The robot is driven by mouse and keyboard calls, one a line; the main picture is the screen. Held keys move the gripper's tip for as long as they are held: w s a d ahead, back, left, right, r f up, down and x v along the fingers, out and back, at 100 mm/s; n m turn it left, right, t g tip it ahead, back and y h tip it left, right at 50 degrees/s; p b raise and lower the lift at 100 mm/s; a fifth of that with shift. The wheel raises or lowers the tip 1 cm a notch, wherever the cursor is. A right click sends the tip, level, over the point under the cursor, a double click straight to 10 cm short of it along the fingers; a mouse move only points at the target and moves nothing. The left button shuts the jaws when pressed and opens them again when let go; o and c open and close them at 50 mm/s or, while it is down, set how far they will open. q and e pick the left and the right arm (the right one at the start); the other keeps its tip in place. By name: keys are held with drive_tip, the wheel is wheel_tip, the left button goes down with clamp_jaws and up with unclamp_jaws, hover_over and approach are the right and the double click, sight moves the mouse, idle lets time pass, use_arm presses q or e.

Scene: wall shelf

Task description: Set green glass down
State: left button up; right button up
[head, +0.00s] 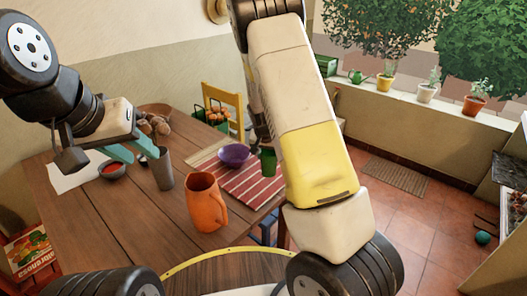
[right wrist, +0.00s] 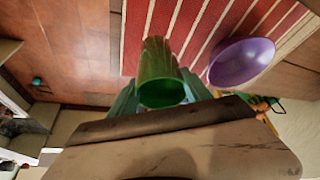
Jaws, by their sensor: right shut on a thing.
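The green glass (head: 268,163) shows at the right end of the red striped mat (head: 240,188), partly hidden by my right arm. In the right wrist view the green glass (right wrist: 159,65) is between the teal fingers of my right gripper (right wrist: 160,95), which is shut on it. The red striped mat (right wrist: 190,22) lies behind and beside the glass there. I cannot tell whether the glass touches it. My left gripper (head: 132,152) is open and empty above the far left part of the table, near a grey cup.
A purple bowl (head: 234,154) stands on the mat close to the glass, also seen in the right wrist view (right wrist: 240,62). A yellow chair (head: 224,100) is behind.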

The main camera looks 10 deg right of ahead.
sight(273, 162)
drive_tip(key=shift+w+d, duration=0.35)
drive_tip(key=shift+d, duration=0.25)
drive_tip(key=shift+w+d+f, duration=0.1)
drive_tip(key=shift+d+f, duration=0.05)
drive_tip(key=shift+f, duration=0.8)
drive_tip(key=shift+d+f, duration=0.15)
drive_tip(key=shift+f, duration=0.75)
drive_tip(key=shift+f, duration=0.1)
drive_tip(key=o, duration=1.4)
